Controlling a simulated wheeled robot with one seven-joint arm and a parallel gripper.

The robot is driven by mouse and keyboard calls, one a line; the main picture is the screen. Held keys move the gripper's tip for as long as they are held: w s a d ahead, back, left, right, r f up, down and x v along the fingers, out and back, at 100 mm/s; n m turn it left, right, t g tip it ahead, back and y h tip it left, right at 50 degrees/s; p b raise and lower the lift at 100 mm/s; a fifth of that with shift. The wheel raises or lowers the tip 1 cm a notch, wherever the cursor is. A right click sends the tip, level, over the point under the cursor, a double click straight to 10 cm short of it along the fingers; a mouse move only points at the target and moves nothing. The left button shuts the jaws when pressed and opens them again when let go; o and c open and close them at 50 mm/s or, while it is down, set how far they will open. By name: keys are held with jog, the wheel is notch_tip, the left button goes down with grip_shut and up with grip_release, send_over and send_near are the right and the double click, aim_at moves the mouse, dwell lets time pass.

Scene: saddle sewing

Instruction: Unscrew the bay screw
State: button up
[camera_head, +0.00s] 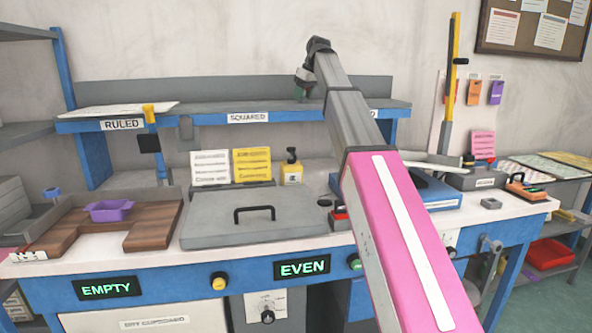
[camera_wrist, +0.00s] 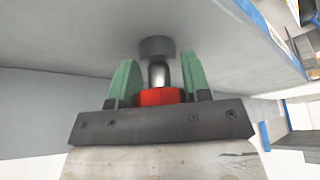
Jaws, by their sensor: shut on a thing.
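The bay screw (camera_wrist: 160,96) shows in the wrist view as a red head with a silver rounded stem and a dark round collar against a grey surface. My gripper (camera_wrist: 158,70) has a green finger on each side of it, shut on it, with the red part close to the palm. In the head view my gripper (camera_head: 303,86) is small and points down just above the back shelf, near the SQUARED label (camera_head: 248,117). The screw is too small to make out there, and whether its thread is still engaged cannot be told.
The shelf (camera_head: 190,121) carries a RULED label (camera_head: 122,124) at its left. Below, the bench holds a grey lidded plate (camera_head: 230,225), a purple tray (camera_head: 110,211) and a blue case (camera_head: 435,193). Panels read EMPTY and EVEN. My arm hides part of the bench's right side.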

jog(key=n+g, duration=0.1)
jog(key=n, duration=0.2)
jog(key=shift+y, duration=0.3)
jog(key=shift+n+g, duration=0.3)
jog(key=shift+n, duration=0.3)
jog(key=shift+s+n+g, duration=0.1)
jog(key=shift+n+g, duration=0.3)
jog(key=shift+n, duration=0.7)
jog(key=o, duration=1.5)
jog(key=shift+c, duration=0.2)
